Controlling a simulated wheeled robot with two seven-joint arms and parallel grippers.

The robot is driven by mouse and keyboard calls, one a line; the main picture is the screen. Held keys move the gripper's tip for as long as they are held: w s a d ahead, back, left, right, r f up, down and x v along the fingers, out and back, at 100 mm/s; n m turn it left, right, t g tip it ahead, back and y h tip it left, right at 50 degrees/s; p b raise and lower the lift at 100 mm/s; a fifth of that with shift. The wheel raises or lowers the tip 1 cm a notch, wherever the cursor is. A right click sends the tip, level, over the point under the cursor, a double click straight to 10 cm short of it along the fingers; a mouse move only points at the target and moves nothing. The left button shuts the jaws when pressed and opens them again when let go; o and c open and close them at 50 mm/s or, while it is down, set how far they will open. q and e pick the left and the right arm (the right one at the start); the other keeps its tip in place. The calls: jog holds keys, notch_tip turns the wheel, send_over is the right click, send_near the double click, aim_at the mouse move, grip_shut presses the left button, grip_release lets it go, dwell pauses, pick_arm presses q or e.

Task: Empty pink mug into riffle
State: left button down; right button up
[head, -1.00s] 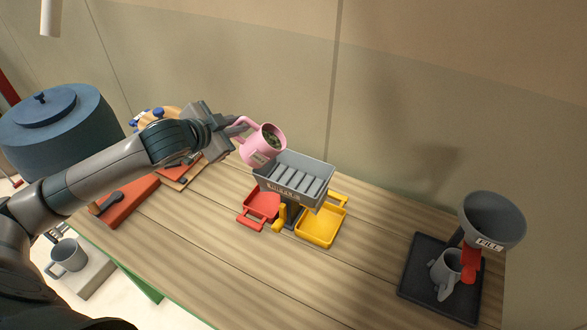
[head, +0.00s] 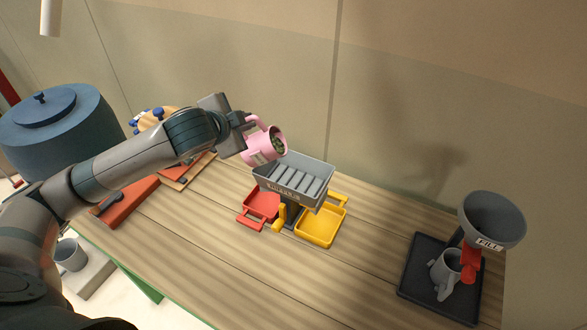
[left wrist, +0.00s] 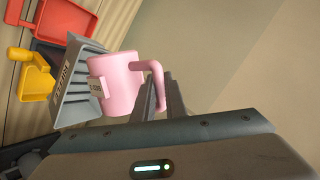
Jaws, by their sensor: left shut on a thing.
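My left gripper (head: 246,128) is shut on the handle of the pink mug (head: 257,149). The mug is tilted, its mouth turned right and toward the camera, with dark greenish contents visible inside. It is held just above the left back part of the grey riffle (head: 290,190), a slotted box on a stand. In the left wrist view the pink mug (left wrist: 117,85) hangs from the fingers (left wrist: 168,98), with the riffle (left wrist: 72,85) behind it. No beans show in the riffle's slots. My right gripper is not in view.
A red tray (head: 247,221) and a yellow tray (head: 318,241) sit under the riffle. A grey funnel (head: 494,219) stands over a grey mug (head: 445,270) on a dark tray (head: 417,262) at right. A blue lidded vessel (head: 60,130) is at left. The front middle tabletop is clear.

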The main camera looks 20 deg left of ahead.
pick_arm(q)
jog(key=shift+w+d+r, duration=0.1)
jog(key=shift+d+r, duration=0.05)
jog(key=shift+d, duration=0.05)
jog(key=shift+a, duration=0.1)
jog(key=shift+w+d+m+g+y, duration=0.15)
jog(key=shift+d+m+y, duration=0.2)
jog(key=shift+d+y, duration=0.15)
jog(key=shift+w+d+m+g+y, duration=0.15)
jog(key=shift+d+m+y, duration=0.25)
jog(key=shift+d, duration=0.2)
jog(key=shift+s+a, duration=0.1)
jog(key=shift+s, duration=0.05)
